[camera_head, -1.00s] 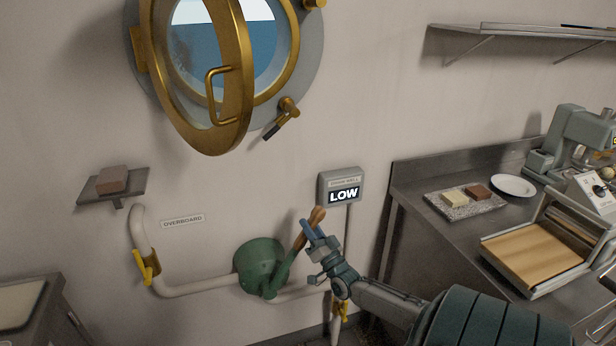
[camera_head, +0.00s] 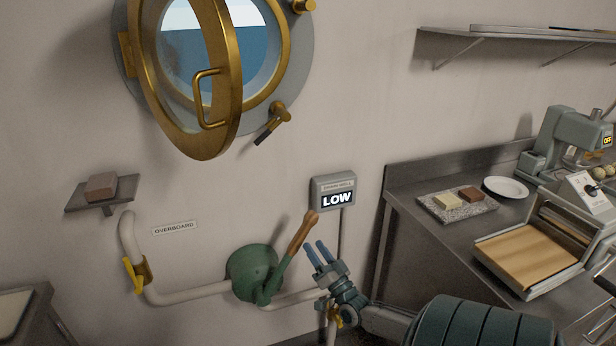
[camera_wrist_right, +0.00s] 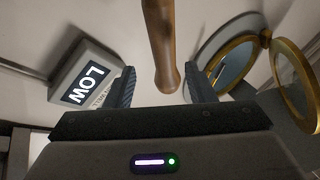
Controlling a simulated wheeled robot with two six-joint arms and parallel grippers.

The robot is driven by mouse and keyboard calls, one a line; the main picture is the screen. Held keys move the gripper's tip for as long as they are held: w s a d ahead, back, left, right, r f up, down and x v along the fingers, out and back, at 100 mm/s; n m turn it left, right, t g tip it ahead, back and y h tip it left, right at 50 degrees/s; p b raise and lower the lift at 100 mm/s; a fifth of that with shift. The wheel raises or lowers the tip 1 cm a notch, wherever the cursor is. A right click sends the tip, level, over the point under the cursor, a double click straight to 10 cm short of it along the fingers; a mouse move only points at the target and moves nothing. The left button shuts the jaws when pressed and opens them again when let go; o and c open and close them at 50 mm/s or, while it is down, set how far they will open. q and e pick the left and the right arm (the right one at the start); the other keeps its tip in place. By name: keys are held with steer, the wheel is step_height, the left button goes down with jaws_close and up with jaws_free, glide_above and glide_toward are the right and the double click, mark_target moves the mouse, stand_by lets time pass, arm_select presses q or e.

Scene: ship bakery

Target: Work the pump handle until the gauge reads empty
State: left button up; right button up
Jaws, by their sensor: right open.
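The green pump (camera_head: 254,272) is on the wall, joined to white pipes. Its green lever with a brown wooden handle (camera_head: 303,232) leans up and to the right. The gauge (camera_head: 333,192) above it reads LOW, and it also shows in the right wrist view (camera_wrist_right: 84,82). My right gripper (camera_head: 317,252) is open and empty, just to the right of the handle and apart from it. In the right wrist view the wooden handle (camera_wrist_right: 161,45) shows between and beyond the open fingers (camera_wrist_right: 160,88). My left gripper is out of view.
Yellow valve levers (camera_head: 133,276) sit on the pipe at left; another is partly hidden behind my right wrist. A brass porthole (camera_head: 228,100) stands open above. A steel counter (camera_head: 430,235) with a tray and a dough machine is at right. A small wall shelf (camera_head: 122,190) holds a brown block.

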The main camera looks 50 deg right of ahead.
steer(key=v, duration=0.4)
steer(key=shift+s+f, duration=0.15)
steer(key=shift+s, duration=0.15)
steer(key=shift+o, duration=0.2)
stand_by(0.5)
